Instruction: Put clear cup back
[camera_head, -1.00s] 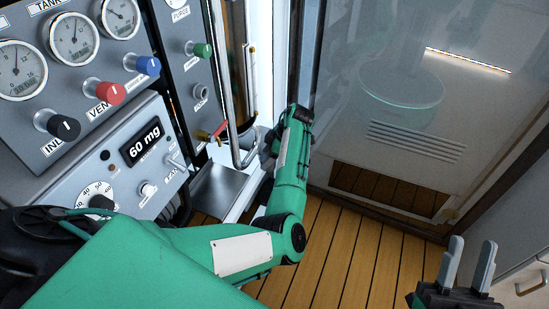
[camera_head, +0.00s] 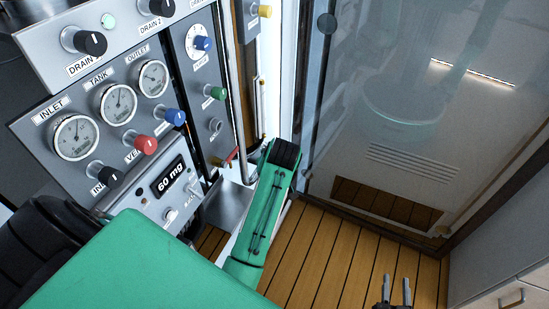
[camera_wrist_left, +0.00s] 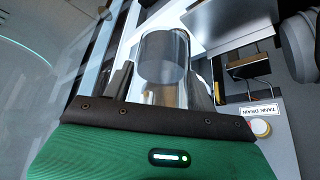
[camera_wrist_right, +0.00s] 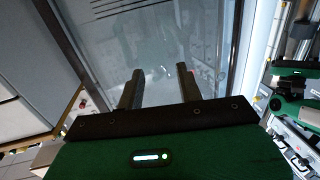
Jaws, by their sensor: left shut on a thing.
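The clear cup (camera_wrist_left: 163,62) shows in the left wrist view, between the two fingers of my left gripper (camera_wrist_left: 163,88). The gripper is shut on it. In the head view my left arm reaches in beside the panel, and its gripper and the cup are hidden there behind the arm. My right gripper (camera_head: 397,290) is at the bottom right of the head view, empty, with its two fingers apart. It also shows in the right wrist view (camera_wrist_right: 160,88), open before the glass door.
The grey panel (camera_head: 92,103) with gauges and coloured knobs stands at the left. A small metal shelf (camera_head: 230,205) is below its right part, close to my left arm. A glass door (camera_head: 395,130) is behind. Wooden floor (camera_head: 325,255) is clear between the panel and a cabinet (camera_head: 505,285).

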